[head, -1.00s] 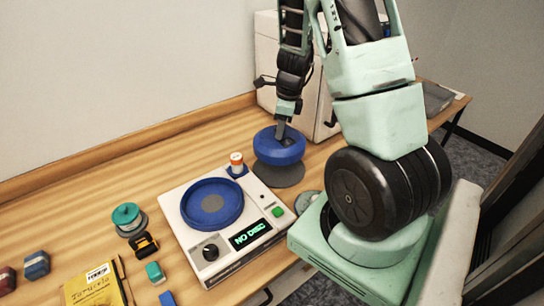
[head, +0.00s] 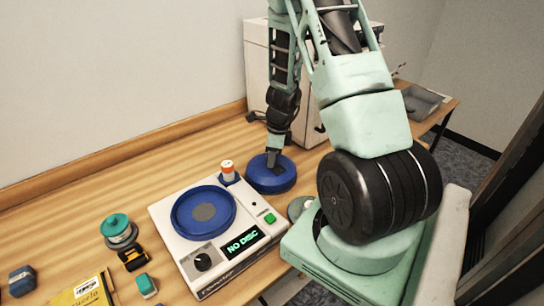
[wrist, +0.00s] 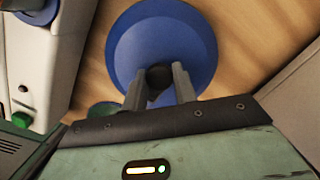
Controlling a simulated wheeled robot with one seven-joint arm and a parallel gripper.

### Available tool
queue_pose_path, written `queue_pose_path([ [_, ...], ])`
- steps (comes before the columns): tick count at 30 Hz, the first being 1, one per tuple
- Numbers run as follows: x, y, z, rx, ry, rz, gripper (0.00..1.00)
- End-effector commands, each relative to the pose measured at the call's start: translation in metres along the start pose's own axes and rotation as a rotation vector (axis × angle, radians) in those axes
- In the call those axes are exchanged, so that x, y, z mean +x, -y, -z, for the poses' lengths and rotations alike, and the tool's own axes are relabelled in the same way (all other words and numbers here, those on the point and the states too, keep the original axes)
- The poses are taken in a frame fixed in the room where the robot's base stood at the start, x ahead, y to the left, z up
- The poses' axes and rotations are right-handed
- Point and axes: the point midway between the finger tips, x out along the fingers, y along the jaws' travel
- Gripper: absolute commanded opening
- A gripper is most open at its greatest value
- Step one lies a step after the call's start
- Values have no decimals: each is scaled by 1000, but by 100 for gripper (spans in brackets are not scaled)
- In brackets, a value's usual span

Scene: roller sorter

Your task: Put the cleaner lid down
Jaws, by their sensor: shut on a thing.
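The cleaner lid (head: 271,180) is a round blue dome with a dark knob. It sits at or just above the wooden table, right of the cleaner; I cannot tell whether it touches. My gripper (head: 273,158) is over it, pointing down, shut on the knob. In the wrist view the lid (wrist: 150,40) fills the upper middle, and my gripper (wrist: 160,78) has its two fingers on either side of the dark knob. The cleaner (head: 262,212) is a white box with a blue round bowl (head: 178,213) and a screen reading "NO DISC".
An orange-and-white bottle (head: 227,170) stands in a blue holder behind the cleaner. A teal-topped spindle (head: 117,228), a yellow packet (head: 88,291) and small blocks lie at left. A large white machine (head: 257,65) stands behind my arm.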

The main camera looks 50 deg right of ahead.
Motion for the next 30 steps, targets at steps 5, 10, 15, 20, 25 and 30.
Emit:
queue_pose_path([
  [5, 1, 0, 0, 0, 0, 0, 50],
  [10, 1, 0, 0, 0, 0, 0, 50],
  [15, -6, 0, -1, -1, 0, 2, 50],
  [20, -33, 1, -2, -4, 1, 5, 50],
  [25, -71, 0, -2, -3, 2, 5, 50],
  [30, -101, 0, -1, -2, 2, 3, 50],
])
